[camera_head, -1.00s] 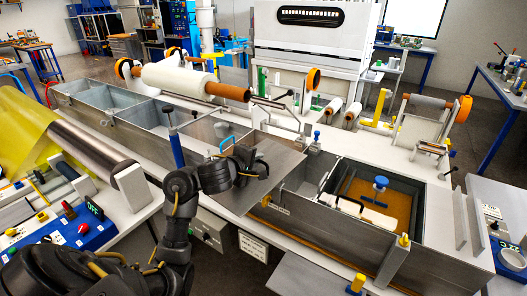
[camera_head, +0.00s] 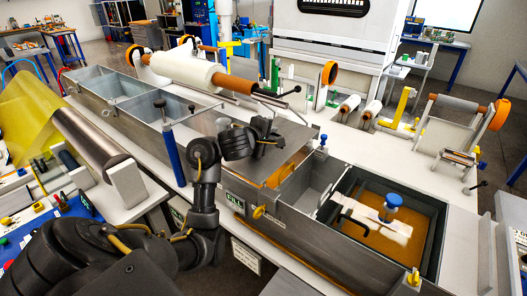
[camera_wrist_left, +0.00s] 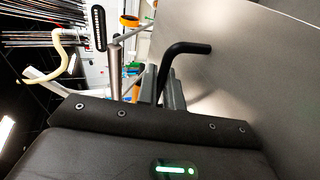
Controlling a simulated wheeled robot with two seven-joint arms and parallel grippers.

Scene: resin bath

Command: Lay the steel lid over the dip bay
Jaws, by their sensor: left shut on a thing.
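The steel lid (camera_head: 288,128) is a flat grey plate with a bent black handle (camera_wrist_left: 186,50). My left gripper (camera_head: 266,138) is shut on the handle and holds the lid over the middle of the long grey tank (camera_head: 310,232). In the left wrist view, the lid (camera_wrist_left: 250,85) fills the right side, beside the gripper fingers (camera_wrist_left: 170,92). Amber liquid (camera_head: 291,166) shows in a bay below the lid's near right edge. My arm hides part of the lid, and I cannot tell whether it touches the rim. My right gripper is out of view.
A right-hand bay holds amber liquid (camera_head: 362,246), a white piece (camera_head: 372,222) and a blue knob (camera_head: 393,202). A white roller (camera_head: 180,70) stands behind the tank. A blue-handled post (camera_head: 172,150) rises beside my left arm.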

